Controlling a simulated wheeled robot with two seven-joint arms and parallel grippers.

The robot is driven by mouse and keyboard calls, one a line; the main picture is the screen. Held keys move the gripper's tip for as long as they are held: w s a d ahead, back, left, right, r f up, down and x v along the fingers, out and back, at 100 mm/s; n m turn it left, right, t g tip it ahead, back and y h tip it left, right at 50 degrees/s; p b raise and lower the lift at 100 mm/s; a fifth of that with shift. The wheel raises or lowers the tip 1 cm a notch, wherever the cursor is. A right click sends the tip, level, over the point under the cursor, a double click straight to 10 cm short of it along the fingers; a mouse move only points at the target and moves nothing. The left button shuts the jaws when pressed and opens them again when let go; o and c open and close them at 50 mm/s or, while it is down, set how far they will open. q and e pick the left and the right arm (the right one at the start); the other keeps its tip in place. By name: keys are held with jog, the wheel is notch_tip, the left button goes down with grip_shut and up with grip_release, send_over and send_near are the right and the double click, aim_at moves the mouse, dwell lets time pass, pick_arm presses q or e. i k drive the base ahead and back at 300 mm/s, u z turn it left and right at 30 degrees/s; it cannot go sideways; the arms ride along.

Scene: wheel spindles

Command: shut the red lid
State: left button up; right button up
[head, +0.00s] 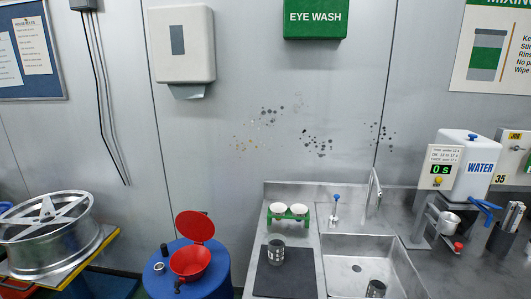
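The red lid (195,225) stands raised and tilted back, open, at the back rim of a red funnel (189,262). The funnel sits on top of a blue drum (215,279) at the lower middle left. The funnel's mouth is uncovered, and I see into its red inside. Neither of my grippers shows in the head view.
A small black cap (164,250) and a pale ring (159,266) lie on the drum left of the funnel. A wheel (47,235) rests on a stand further left.

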aim_at(194, 225)
jog(key=z, duration=3.75)
jog(key=k, duration=2.75)
jog(key=u, duration=1.95)
